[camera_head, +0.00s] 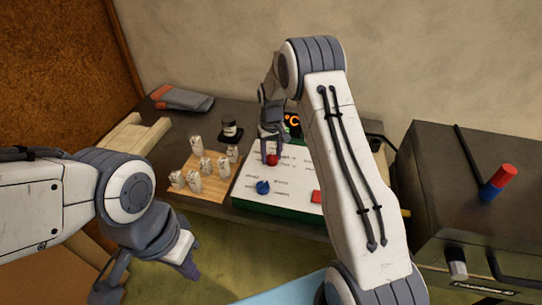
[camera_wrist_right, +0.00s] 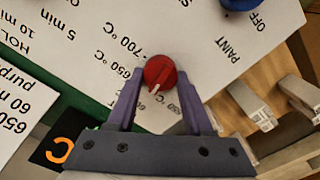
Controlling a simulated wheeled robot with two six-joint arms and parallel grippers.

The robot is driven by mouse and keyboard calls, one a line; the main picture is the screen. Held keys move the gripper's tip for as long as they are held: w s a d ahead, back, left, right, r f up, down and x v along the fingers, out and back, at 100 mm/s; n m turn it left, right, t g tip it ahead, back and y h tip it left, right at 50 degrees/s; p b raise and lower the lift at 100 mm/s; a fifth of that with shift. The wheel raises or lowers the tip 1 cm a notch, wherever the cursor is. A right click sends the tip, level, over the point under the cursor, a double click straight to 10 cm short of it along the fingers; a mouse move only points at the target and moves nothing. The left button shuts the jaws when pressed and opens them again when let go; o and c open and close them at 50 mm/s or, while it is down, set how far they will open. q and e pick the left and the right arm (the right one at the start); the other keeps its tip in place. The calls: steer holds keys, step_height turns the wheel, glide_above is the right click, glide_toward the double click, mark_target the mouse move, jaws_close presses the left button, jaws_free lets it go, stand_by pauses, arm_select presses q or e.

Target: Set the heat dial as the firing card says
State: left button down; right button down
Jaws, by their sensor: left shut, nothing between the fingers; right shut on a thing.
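The red dial (camera_head: 272,160) stands on the white panel (camera_head: 283,177). In the right wrist view the red dial (camera_wrist_right: 160,72) is between the two fingers of my right gripper (camera_wrist_right: 160,90), which is shut on it. Its white mark points down and slightly left, between the 650 °C label and a label partly hidden by the right finger. The 700 °C label is further up. A white card (camera_wrist_right: 18,110) at the left edge reads 650, 60 m and purple, cut off by the frame. My left gripper (camera_head: 188,268) is shut and empty, left of the panel.
A blue dial (camera_head: 262,187) and a red button (camera_head: 317,197) are on the panel. Several white pieces (camera_head: 200,165) stand on a wooden board beside a dark jar (camera_head: 229,127). A lit display (camera_head: 292,121) is behind. A dark kiln-like box (camera_head: 470,200) is at right.

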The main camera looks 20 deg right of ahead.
mark_target(272, 155)
steer(key=m, duration=0.5)
steer(key=shift+d+m, duration=0.1)
steer(key=shift+m, duration=0.2)
steer(key=m, duration=0.5)
steer(key=shift+b, duration=0.4)
steer(key=shift+c, duration=1.5)
jaws_free()
steer(key=shift+r, duration=0.55)
step_height(272, 155, up, 10)
steer(key=b, duration=0.2)
steer(key=shift+f, duration=0.25)
